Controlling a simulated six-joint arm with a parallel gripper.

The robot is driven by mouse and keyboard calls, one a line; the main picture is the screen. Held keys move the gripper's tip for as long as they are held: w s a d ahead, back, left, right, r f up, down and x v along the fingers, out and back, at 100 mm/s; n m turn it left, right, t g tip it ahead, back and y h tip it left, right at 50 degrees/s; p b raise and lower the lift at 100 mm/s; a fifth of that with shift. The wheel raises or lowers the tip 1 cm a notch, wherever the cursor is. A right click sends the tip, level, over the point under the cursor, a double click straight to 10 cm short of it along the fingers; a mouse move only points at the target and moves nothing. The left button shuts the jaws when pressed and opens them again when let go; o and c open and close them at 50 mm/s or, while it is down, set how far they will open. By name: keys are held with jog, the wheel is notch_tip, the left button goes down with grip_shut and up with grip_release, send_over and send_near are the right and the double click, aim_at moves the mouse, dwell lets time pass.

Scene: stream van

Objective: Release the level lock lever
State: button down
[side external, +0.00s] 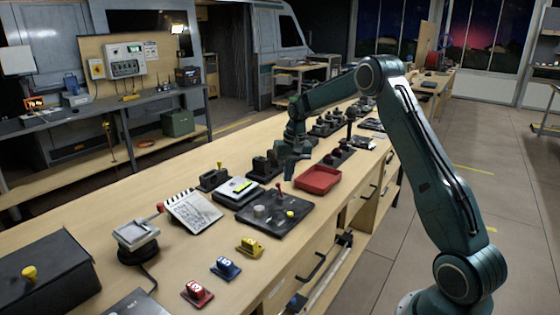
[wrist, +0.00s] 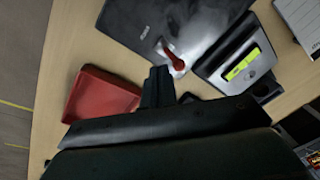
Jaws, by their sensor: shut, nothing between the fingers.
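A short red lever (wrist: 175,60) with a pale end shows in the wrist view, at the edge of a dark panel (wrist: 125,22). No readable label shows whether it is the level lock lever. The dark panel lies in front of my gripper in the side view (side external: 262,222), with a grey knob and a yellow knob on it. My gripper (wrist: 158,78) is shut and empty, its tips a little short of the red lever in the wrist view. In the side view my gripper (side external: 290,172) points down close to the panel's far edge. I cannot tell its exact gap to the lever.
A red tray (side external: 318,179) lies right of my gripper. A box with a yellow-green strip (side external: 238,190) stands to the left. Dark fixtures stand on the bench behind. A notepad (side external: 193,212) and several coloured blocks lie nearer, with bare wood between.

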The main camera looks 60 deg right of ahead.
jog(key=shift+r, duration=0.3)
dwell(0.4)
jog(key=shift+s+d+r, duration=0.35)
jog(key=shift+s+d, duration=0.2)
jog(key=shift+d, duration=0.1)
notch_tip(320, 180, up, 11)
jog(key=d, duration=0.2)
jog(key=shift+s, duration=0.1)
